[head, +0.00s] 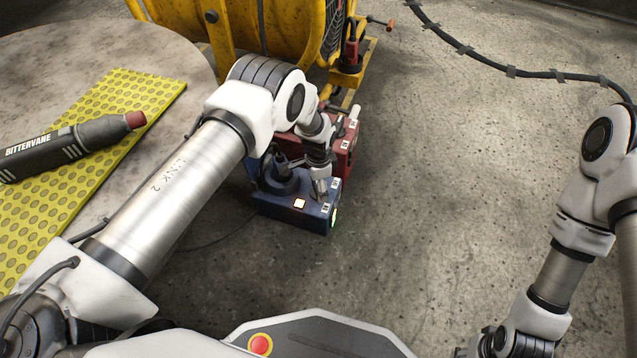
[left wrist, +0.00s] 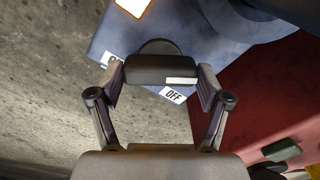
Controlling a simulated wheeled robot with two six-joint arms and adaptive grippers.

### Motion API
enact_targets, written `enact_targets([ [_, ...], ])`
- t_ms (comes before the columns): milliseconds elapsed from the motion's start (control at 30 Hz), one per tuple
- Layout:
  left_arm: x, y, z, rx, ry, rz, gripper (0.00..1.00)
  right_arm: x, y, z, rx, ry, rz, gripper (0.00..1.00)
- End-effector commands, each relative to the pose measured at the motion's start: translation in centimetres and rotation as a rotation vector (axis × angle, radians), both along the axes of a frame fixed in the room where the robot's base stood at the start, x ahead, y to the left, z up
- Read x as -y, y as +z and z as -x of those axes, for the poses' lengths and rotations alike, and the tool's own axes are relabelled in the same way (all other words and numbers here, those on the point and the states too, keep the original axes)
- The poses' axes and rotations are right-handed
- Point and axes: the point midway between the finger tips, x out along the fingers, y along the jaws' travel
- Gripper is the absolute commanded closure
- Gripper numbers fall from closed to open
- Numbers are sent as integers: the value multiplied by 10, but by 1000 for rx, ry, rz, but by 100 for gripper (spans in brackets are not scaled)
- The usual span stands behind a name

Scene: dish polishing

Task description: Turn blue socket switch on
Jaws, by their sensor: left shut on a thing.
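The blue socket box (head: 282,209) stands on the floor right of the round table, with a dark plug in its top and a lit orange-white square. My left gripper (head: 322,190) reaches down onto its right part. In the left wrist view, the gripper (left wrist: 160,75) is shut on a black switch knob (left wrist: 158,68), one finger at each end. The knob's white mark lies at its right end, just above the OFF label (left wrist: 174,96).
A red socket box (head: 346,146) stands directly behind the blue one.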

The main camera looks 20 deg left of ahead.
Motion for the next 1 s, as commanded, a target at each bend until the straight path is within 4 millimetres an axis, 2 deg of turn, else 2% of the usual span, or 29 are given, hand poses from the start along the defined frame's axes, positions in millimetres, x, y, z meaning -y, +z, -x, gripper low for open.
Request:
enact_targets([
  [700,0,-1,0,1,669,1,58,0,3,0,-1,1,0,60],
  [1000,0,-1,0,1,875,1,58,0,3,0,0,1,0,60],
])
